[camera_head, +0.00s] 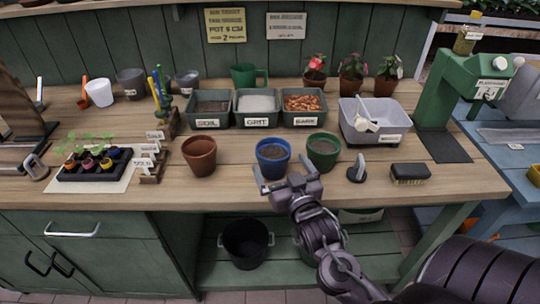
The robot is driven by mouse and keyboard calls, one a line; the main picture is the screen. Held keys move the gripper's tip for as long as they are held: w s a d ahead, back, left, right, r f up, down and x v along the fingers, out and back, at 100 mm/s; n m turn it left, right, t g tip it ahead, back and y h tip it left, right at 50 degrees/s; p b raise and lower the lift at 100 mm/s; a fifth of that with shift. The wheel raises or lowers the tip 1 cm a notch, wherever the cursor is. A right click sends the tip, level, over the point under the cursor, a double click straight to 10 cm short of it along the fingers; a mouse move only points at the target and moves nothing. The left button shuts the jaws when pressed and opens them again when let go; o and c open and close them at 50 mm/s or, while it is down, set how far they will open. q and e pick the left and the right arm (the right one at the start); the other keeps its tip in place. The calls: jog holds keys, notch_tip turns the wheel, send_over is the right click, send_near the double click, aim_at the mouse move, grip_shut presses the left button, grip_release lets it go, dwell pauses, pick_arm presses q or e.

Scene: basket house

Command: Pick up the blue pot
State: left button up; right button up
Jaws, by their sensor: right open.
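The blue pot (273,150) stands upright near the front middle of the wooden bench, with dark soil inside. My right gripper (284,172) is at the front of the blue pot, close to its lower part. Its fingers are apart and partly in front of the pot, and I cannot tell whether they touch it. My left gripper is not in view.
A terracotta pot (200,155) stands left of the blue pot and a green pot (324,148) close on its right. Behind are bins of soil, grit and bark (302,120). A brush (410,173) lies at right. A seedling tray (94,172) is at left.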

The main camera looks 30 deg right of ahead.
aim_at(268, 140)
jog(key=shift+w+d+r, duration=0.1)
jog(key=shift+w+r, duration=0.15)
jog(key=shift+w, duration=0.1)
jog(key=shift+p+x, duration=0.35)
jog(key=shift+x, duration=0.45)
jog(key=x, duration=0.3)
jog(key=shift+w+d+f+p, duration=0.1)
jog(key=shift+w+p, duration=0.2)
jog(key=shift+p, duration=0.05)
jog(key=shift+w, duration=0.15)
jog(key=c, duration=0.8)
jog(key=shift+c, duration=0.8)
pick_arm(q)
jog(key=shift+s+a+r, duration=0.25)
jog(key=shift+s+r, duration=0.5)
